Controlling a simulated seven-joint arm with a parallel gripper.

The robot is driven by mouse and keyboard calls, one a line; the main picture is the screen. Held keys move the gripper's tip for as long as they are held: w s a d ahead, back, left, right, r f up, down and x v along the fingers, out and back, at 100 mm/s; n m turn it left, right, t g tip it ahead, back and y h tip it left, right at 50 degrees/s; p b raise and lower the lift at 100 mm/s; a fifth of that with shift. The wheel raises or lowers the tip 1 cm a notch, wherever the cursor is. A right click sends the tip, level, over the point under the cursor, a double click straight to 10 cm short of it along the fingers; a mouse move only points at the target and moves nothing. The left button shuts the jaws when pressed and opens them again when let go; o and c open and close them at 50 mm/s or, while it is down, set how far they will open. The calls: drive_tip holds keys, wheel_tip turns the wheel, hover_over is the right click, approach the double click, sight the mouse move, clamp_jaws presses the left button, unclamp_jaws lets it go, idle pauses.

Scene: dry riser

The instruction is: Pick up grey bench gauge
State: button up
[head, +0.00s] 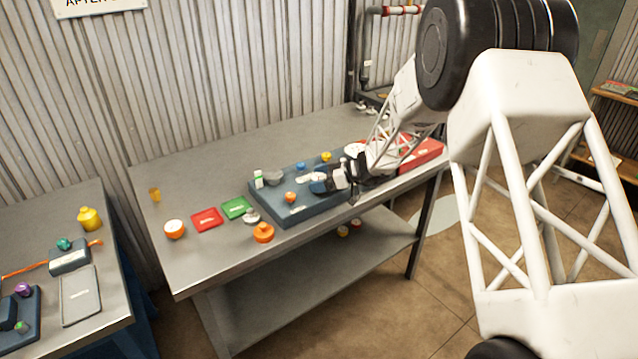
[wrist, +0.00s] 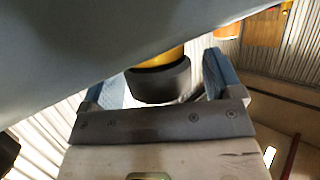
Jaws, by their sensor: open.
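The grey bench gauge cannot be identified for certain. A round grey piece (head: 273,177) lies on the left part of the blue-grey tray (head: 300,212). Another grey piece (head: 251,216) stands by the tray's left front corner. My gripper (head: 319,184) is over the tray, to the right of both. In the wrist view my gripper (wrist: 156,85) is open, with blue pads on both fingers. A dark round piece with a yellow part (wrist: 160,80) shows between or beyond them; contact cannot be told. A large grey-blue surface (wrist: 80,50) fills the upper left there.
An orange knob (head: 290,197) and a yellow one (head: 326,157) are on the tray. Left of it lie a green plate (head: 237,208), a red plate (head: 207,220) and an orange piece (head: 263,233). A red case (head: 425,152) is right.

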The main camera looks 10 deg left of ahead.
sight(319, 177)
drive_tip(key=shift+c, duration=0.2)
drive_tip(key=c, duration=1.1)
drive_tip(key=shift+o, duration=0.2)
drive_tip(key=shift+r, duration=0.1)
drive_tip(key=shift+r, duration=4.95)
